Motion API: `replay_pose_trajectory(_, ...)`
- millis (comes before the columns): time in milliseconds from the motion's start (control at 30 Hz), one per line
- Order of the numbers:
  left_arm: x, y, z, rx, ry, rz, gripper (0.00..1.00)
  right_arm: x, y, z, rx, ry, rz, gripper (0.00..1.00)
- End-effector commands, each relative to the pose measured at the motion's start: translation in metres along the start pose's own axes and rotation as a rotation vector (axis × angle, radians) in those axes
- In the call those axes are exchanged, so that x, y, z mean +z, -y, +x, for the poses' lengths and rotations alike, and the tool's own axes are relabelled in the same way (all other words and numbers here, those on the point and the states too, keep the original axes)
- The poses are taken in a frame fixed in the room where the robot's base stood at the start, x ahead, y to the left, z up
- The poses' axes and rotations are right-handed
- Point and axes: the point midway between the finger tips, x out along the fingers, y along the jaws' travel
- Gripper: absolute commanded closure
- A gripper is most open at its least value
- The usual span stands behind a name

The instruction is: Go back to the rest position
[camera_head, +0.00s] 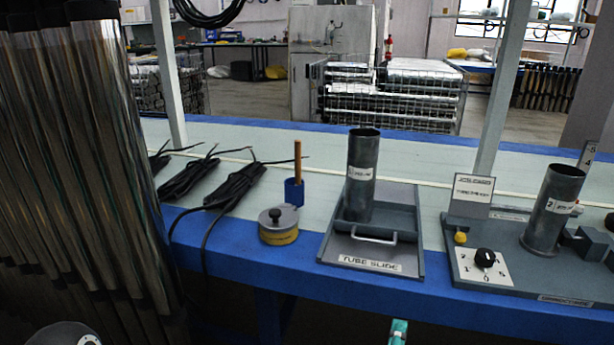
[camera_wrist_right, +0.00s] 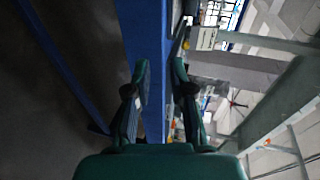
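My right gripper (camera_head: 398,332) shows only as a small teal part at the bottom edge of the head view, in front of the blue bench edge and below the tube slide. In the right wrist view its two fingers (camera_wrist_right: 159,80) stand apart with nothing between them, and the blue bench edge shows beyond. My left gripper is in neither view. A grey tube (camera_head: 361,180) stands upright on the tube slide (camera_head: 373,262). A second grey tube (camera_head: 552,212) stands slightly tilted in the picture on the fixture with a dial (camera_head: 485,258) at the right.
The blue-edged bench (camera_head: 225,250) runs across the view. On it are a round yellow-and-grey tin (camera_head: 278,227), a blue holder (camera_head: 294,191) with an orange stick, and black cables (camera_head: 235,185). Tall dark tubes (camera_head: 80,160) fill the left side. A grey post (camera_head: 503,85) rises behind the bench.

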Motion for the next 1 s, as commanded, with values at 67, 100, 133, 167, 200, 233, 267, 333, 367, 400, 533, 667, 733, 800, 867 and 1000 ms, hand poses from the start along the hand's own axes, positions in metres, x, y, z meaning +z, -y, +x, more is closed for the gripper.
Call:
replay_pose_trajectory(67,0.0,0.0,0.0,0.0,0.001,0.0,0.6,-0.012,-0.014,0.012,0.032,-0.044,-0.018,0.77)
replay_pose_trajectory(100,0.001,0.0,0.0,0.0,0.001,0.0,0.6,-0.018,-0.022,0.018,0.048,-0.065,-0.029,0.77)
replay_pose_trajectory(133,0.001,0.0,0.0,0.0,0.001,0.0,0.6,-0.023,-0.027,0.023,0.061,-0.082,-0.037,0.77)
replay_pose_trajectory(167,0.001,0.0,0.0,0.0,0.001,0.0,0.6,-0.029,-0.034,0.028,0.075,-0.098,-0.047,0.77)
replay_pose_trajectory(200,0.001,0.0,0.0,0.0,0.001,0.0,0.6,-0.036,-0.043,0.035,0.092,-0.118,-0.061,0.77)
replay_pose_trajectory(233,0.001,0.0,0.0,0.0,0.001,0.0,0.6,-0.04,-0.051,0.041,0.107,-0.129,-0.075,0.77)
replay_pose_trajectory(267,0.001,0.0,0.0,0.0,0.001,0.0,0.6,-0.045,-0.058,0.046,0.122,-0.139,-0.086,0.77)
replay_pose_trajectory(333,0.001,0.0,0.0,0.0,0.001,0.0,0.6,-0.055,-0.082,0.059,0.172,-0.15,-0.123,0.77)
replay_pose_trajectory(367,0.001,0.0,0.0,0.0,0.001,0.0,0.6,-0.059,-0.093,0.065,0.196,-0.151,-0.141,0.77)
replay_pose_trajectory(400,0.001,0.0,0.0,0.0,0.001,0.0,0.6,-0.064,-0.112,0.073,0.238,-0.143,-0.174,0.77)
replay_pose_trajectory(533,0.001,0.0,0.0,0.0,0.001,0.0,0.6,-0.076,-0.194,0.092,0.428,-0.042,-0.327,0.77)
replay_pose_trajectory(667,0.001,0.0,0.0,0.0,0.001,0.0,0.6,-0.072,-0.284,0.083,0.641,0.198,-0.51,0.77)
replay_pose_trajectory(733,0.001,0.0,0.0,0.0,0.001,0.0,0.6,-0.065,-0.321,0.068,0.721,0.355,-0.601,0.77)
replay_pose_trajectory(800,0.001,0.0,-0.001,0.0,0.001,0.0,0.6,-0.055,-0.351,0.049,0.776,0.524,-0.69,0.77)
replay_pose_trajectory(867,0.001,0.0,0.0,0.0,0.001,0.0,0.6,-0.045,-0.37,0.03,0.8,0.676,-0.766,0.77)
replay_pose_trajectory(1000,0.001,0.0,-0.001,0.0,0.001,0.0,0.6,-0.018,-0.391,-0.015,0.756,1.061,-0.984,0.77)
